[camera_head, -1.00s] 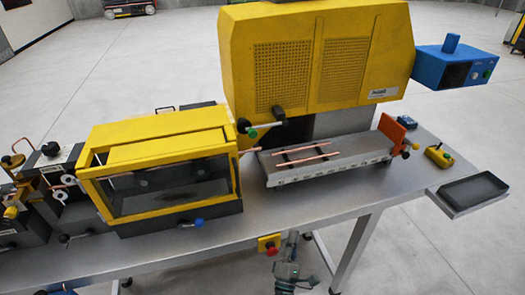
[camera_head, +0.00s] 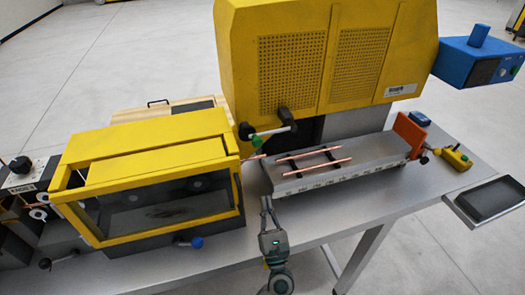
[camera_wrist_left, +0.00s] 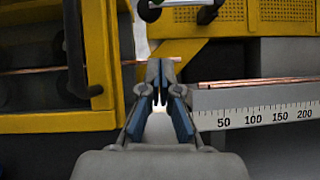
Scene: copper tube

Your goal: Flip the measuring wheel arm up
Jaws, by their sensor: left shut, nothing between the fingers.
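My left gripper (camera_head: 267,203) is shut and empty, pointing up at the front left corner of the measuring bed. Its closed blue-grey fingertips (camera_wrist_left: 160,72) fill the middle of the left wrist view. A black lever with a green knob (camera_head: 253,140) sticks out of the tall yellow machine (camera_head: 310,50), above and beyond my gripper; I cannot tell for sure that it is the measuring wheel arm. A short copper tube (camera_head: 256,157) runs from the yellow guard box towards the bed. In the left wrist view the tube (camera_wrist_left: 174,60) passes behind my fingertips. My right gripper is out of view.
The yellow guard box (camera_head: 150,130) stands left of my gripper, with a blue knob (camera_head: 197,242) in front. The measuring bed (camera_head: 365,152), with copper tubes on it, lies to the right. A dark tray (camera_head: 487,198) is at the table's right end.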

